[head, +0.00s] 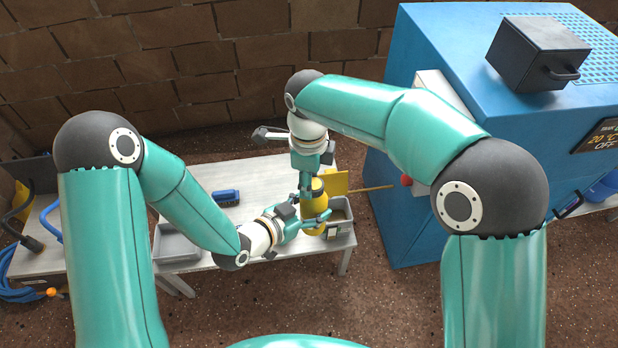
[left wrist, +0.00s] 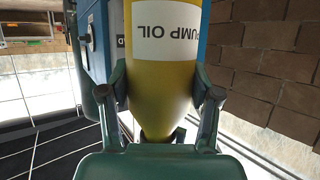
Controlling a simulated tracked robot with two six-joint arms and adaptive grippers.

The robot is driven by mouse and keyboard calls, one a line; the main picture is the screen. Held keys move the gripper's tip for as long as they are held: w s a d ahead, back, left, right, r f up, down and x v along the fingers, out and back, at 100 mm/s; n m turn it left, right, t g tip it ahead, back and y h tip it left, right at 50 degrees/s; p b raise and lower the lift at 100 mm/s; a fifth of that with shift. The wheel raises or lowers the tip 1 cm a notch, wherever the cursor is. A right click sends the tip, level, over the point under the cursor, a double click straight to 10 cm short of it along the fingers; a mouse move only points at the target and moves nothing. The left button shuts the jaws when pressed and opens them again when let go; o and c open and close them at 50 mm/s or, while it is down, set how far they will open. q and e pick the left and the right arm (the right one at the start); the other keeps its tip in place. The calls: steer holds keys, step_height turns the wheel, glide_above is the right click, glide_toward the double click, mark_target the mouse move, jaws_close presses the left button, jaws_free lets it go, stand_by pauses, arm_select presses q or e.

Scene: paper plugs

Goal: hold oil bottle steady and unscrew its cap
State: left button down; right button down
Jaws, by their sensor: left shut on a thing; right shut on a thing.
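The yellow oil bottle (head: 318,185) stands near the front right of the light table, partly covered by my grippers. My left gripper (head: 318,218) comes from the left and is shut around its body. In the left wrist view the bottle (left wrist: 163,75) fills the middle between the two fingers, with its PUMP OIL label upside down and its tapering shoulder towards the bottom. My right gripper (head: 305,190) points down from above onto the bottle's top and is shut there. The cap itself is hidden by the right gripper, so I cannot see its thread.
A grey bin (head: 345,229) is right beside the bottle, with a yellow flat piece (head: 336,182) and a wooden stick (head: 370,189) near it. A blue brush (head: 226,197) and a grey tray (head: 175,245) are to the left. A large blue machine (head: 400,215) stands right.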

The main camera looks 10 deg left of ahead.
steer(key=shift+w+d, duration=0.15)
steer(key=shift+w, duration=0.15)
